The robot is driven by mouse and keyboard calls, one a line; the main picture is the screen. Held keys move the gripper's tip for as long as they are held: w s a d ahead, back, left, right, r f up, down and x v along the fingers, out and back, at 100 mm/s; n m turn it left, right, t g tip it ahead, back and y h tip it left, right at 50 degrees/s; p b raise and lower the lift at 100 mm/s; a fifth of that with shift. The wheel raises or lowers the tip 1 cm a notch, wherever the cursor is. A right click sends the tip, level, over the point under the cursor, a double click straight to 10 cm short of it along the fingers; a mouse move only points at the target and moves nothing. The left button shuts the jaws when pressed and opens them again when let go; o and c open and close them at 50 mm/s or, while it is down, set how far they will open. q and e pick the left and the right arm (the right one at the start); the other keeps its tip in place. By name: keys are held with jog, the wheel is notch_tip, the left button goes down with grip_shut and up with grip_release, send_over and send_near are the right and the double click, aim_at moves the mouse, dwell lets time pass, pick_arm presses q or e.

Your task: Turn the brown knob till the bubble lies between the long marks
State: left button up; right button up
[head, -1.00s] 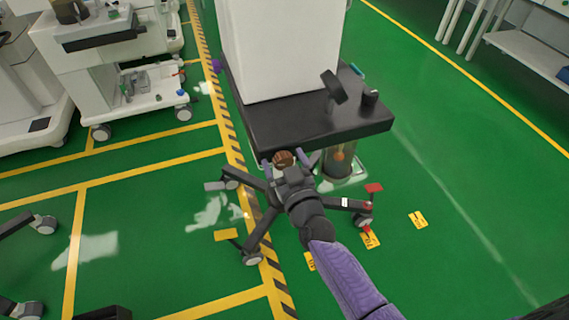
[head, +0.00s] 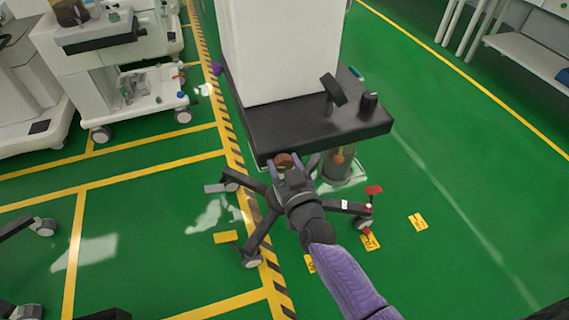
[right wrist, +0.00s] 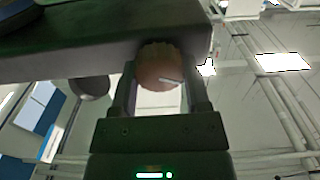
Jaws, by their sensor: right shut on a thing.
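The brown knob (head: 285,159) sits under the front edge of the cart's black top. It is round and ribbed, with a pale pointer line, in the right wrist view (right wrist: 160,66). My right gripper (head: 285,165) is shut on the knob, one finger on each side; both fingers show in the right wrist view (right wrist: 161,82). The pointer line slants slightly down to the right there. I cannot make out the bubble or the long marks in either view. My left gripper is not recognisable in view.
The black top (head: 310,128) carries a white cabinet (head: 278,50) and a small dark knob (head: 369,103). Below are a clear cylinder (head: 343,168) and wheeled legs (head: 262,235). Other white carts (head: 110,75) stand at the left. Green floor is free at the right.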

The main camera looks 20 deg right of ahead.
jog(key=m, duration=0.5)
jog(key=shift+f, duration=0.1)
jog(key=m, duration=0.4)
jog(key=shift+d+m, duration=0.1)
jog(key=shift+m, duration=0.2)
jog(key=m, duration=0.4)
jog(key=shift+f, duration=0.15)
jog(key=m, duration=0.3)
jog(key=shift+b, duration=0.4)
jog(key=shift+m, duration=1.3)
jog(key=o, duration=1.3)
